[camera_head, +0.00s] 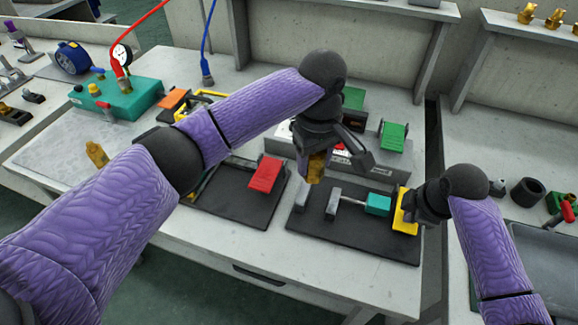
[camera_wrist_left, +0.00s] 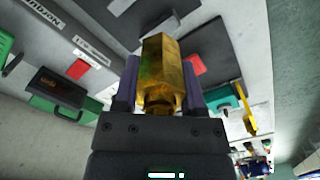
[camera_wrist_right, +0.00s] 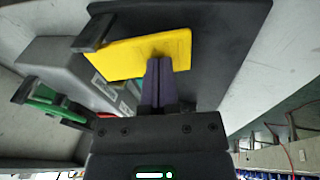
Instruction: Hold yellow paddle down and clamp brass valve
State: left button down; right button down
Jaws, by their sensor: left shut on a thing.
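The brass valve (camera_head: 313,168) is between the fingers of my left gripper (camera_head: 318,152), held above the left end of a black clamp base (camera_head: 345,228). It fills the gap between the fingers in the left wrist view (camera_wrist_left: 165,72). The clamp has grey blocks (camera_head: 333,203), a rod and a teal block (camera_head: 377,204). The yellow paddle (camera_head: 404,212) is at the base's right end. My right gripper (camera_head: 418,205) is at the paddle. In the right wrist view its fingers are together, with their tips against or just over the paddle (camera_wrist_right: 145,52); contact is unclear.
A second black clamp with a red paddle (camera_head: 265,174) lies to the left. A grey unit with green paddles (camera_head: 393,136) stands behind. A teal pump box with a gauge (camera_head: 125,97) is at the back left. Another brass piece (camera_head: 97,153) stands near the left side.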

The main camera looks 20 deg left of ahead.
pick_arm(q)
jog(key=shift+w+d+f+n, duration=0.25)
jog(key=shift+f+n, duration=0.2)
jog(key=shift+f, duration=0.7)
jog(key=shift+w+d+f+n, duration=0.25)
jog(key=shift+f+n, duration=0.25)
jog(key=shift+f, duration=0.65)
jog(key=shift+w+d+f+n, duration=0.25)
jog(key=shift+f+n, duration=0.2)
jog(key=shift+f, duration=0.7)
jog(key=shift+f, duration=0.25)
jog(key=shift+f, duration=0.8)
jog(key=shift+w+f, duration=0.1)
jog(key=shift+f, duration=0.9)
